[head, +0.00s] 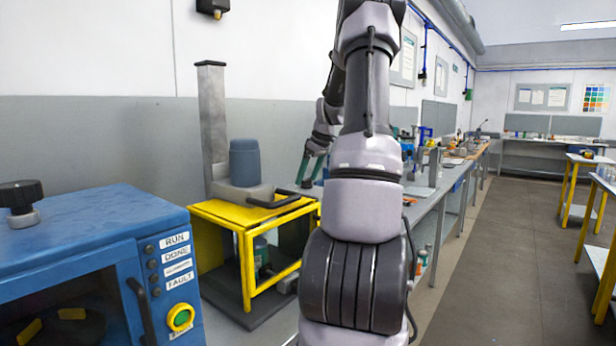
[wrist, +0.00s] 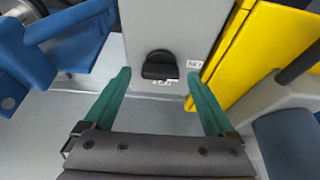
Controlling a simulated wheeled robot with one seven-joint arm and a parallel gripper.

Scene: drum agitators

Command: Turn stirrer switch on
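A black switch knob (wrist: 160,64) sits on a light grey panel (wrist: 172,22) in the wrist view. Two small white labels are beside it, too small to read surely. My gripper (wrist: 158,78) is open, with its green fingers spread to either side of the knob in the picture and nothing between them. I cannot tell how far the fingertips are from the panel. In the head view my gripper (head: 312,167) is beside the drum agitator with its yellow frame (head: 249,262), grey column (head: 213,115) and dark blue drum (head: 245,163). The knob is not visible there.
A blue machine (head: 90,235) with labelled lights and a green button (head: 181,317) stands at the front left. A black handle (head: 273,202) juts out near the yellow frame. A long bench (head: 447,185) with lab items runs behind my arm. The floor (head: 500,260) to the right is clear.

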